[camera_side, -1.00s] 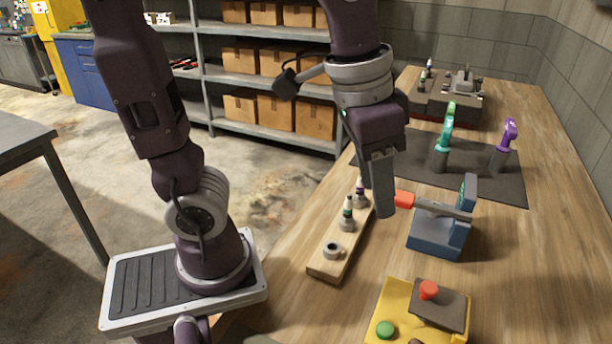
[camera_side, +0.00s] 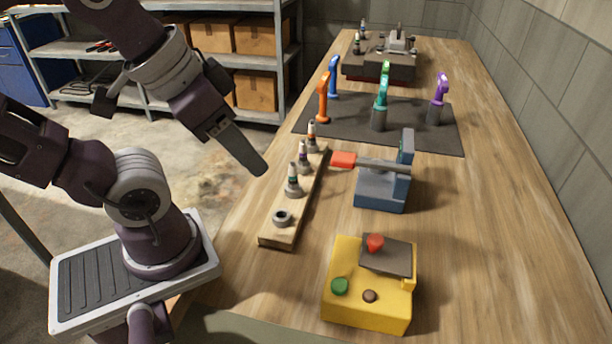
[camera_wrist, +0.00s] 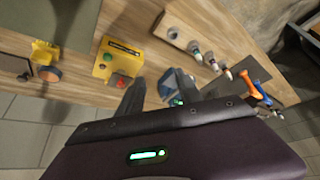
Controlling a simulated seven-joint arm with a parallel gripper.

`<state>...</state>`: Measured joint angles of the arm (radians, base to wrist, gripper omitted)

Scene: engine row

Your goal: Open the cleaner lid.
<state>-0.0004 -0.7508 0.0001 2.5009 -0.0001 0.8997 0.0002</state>
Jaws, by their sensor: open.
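I cannot tell for sure which object is the cleaner. One candidate is the yellow box (camera_side: 368,309) at the front, with a dark sloping plate (camera_side: 392,262) bearing a red knob (camera_side: 375,243). A yellow box (camera_wrist: 118,60) with a red button also shows in the wrist view. Another candidate is the brown unit (camera_side: 375,65) at the far end, with a grey handled part (camera_side: 398,42) on top. My gripper (camera_side: 258,168) is in the air left of the wooden board, apart from both. In the wrist view my gripper (camera_wrist: 152,80) has its fingers spread, with nothing seen held.
A wooden board (camera_side: 275,236) carries a ring and several upright tips. Coloured upright tools stand on a dark mat (camera_side: 350,128). The right side of the table (camera_side: 500,240) is clear.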

